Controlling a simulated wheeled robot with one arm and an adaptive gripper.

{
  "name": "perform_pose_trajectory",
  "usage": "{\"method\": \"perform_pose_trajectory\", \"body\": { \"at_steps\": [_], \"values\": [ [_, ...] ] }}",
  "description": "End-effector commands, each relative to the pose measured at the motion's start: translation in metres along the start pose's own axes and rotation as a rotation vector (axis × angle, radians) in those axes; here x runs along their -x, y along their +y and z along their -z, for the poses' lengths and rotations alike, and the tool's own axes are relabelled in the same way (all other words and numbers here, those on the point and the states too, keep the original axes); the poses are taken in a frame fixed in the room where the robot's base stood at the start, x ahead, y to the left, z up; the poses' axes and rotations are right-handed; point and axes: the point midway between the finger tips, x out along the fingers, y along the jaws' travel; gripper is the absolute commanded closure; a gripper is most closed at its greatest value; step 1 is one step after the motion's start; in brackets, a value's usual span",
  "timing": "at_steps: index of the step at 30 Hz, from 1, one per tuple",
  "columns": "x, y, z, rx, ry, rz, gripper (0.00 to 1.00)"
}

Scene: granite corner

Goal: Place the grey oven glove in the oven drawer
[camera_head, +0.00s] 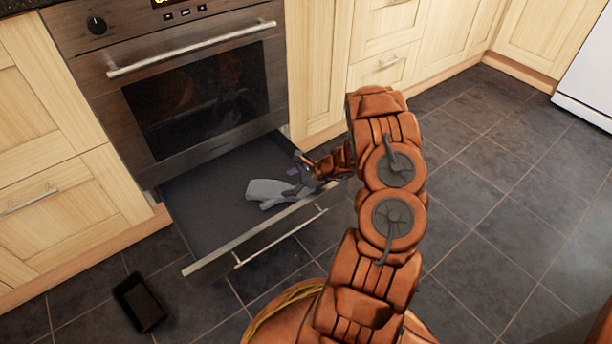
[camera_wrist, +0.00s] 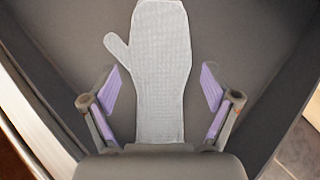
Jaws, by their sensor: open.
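The grey oven glove (camera_head: 268,192) lies in the pulled-out oven drawer (camera_head: 196,205), toward the drawer's right side. In the wrist view the glove (camera_wrist: 161,60) lies flat on the dark drawer floor (camera_wrist: 235,40), with its thumb to the left. My gripper (camera_head: 296,172) is over the right part of the drawer, close to the glove. In the wrist view my gripper (camera_wrist: 160,100) is open, with its purple-padded fingers apart on either side of the glove's lower part. I cannot tell whether the fingers touch the glove. The glove's lowest end is hidden by the gripper body.
The oven (camera_head: 195,95) above the drawer has its door shut. The drawer front (camera_head: 255,238) with its bar handle stands out over the tiles. A black tray-like object (camera_head: 139,303) lies on the floor at the lower left. The tiled floor (camera_head: 500,200) at the right is clear.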

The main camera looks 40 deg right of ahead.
Motion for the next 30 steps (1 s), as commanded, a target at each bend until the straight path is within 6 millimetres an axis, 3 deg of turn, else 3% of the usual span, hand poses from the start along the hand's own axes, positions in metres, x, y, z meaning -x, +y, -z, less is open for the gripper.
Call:
{"method": "perform_pose_trajectory", "body": {
  "at_steps": [18,25,30],
  "values": [
    [0.099,-0.001,-0.003,-0.001,-0.001,0.004,0.13],
    [0.112,0.001,-0.004,0.009,0.002,-0.006,0.13],
    [0.109,0.016,-0.037,0.103,0.017,-0.077,0.13]
  ]
}}
